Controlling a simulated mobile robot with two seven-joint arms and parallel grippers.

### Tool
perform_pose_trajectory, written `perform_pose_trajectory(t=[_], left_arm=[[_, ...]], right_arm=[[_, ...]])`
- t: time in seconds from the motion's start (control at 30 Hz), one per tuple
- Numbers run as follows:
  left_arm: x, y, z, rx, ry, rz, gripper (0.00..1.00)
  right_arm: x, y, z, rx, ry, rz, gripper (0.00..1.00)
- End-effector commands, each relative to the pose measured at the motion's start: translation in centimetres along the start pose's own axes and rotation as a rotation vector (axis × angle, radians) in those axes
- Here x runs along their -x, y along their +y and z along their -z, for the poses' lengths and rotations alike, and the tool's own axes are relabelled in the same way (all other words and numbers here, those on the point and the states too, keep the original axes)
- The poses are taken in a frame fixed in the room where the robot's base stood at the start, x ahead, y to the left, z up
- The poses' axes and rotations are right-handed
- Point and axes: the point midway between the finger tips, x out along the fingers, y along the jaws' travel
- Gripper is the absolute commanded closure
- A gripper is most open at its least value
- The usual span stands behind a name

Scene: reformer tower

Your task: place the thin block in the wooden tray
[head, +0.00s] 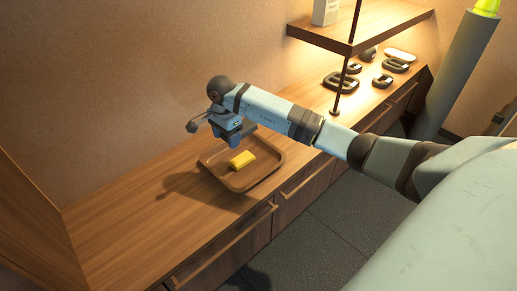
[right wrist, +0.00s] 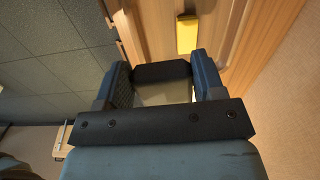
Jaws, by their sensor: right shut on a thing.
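The wooden tray (head: 268,174) lies on the wooden counter, with a yellow block (head: 242,160) resting inside it. The yellow block also shows in the right wrist view (right wrist: 187,35), beyond my fingers. My right gripper (head: 234,134) is above the back part of the tray. In the right wrist view its two blue fingers (right wrist: 162,80) are shut on a dark, bar-like thing (right wrist: 162,72). I cannot tell for sure whether this is the thin block. In the head view the held thing is mostly hidden by the gripper. My left gripper is not in view.
The counter (head: 120,235) is clear left of the tray. Several dark ring-shaped things (head: 341,81) stand at the right, below a raised wooden shelf (head: 360,25) with a thin metal post (head: 341,85). A wooden panel (head: 30,225) stands at the left.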

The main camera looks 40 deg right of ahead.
Motion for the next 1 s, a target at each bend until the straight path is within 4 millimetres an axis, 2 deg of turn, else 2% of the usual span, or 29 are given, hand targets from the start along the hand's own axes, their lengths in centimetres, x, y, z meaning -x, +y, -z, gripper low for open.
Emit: perform_pose_trajectory(t=[0.17,0.4,0.5,0.7,1.0], left_arm=[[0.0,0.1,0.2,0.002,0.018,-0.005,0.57],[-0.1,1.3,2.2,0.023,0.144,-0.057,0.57],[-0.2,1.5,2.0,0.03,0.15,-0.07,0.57],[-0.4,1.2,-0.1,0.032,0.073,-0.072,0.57],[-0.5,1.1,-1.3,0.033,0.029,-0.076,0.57]], right_arm=[[-1.3,0.3,1.0,-0.045,-0.002,-0.001,0.59],[-7.5,0.4,0.9,-0.047,-0.004,-0.004,0.59],[-10.2,0.3,0.9,-0.047,-0.004,-0.003,0.59],[-14.6,0.3,0.9,-0.046,-0.003,-0.002,0.59],[-17.0,0.3,0.9,-0.045,-0.002,0.0,0.59]])
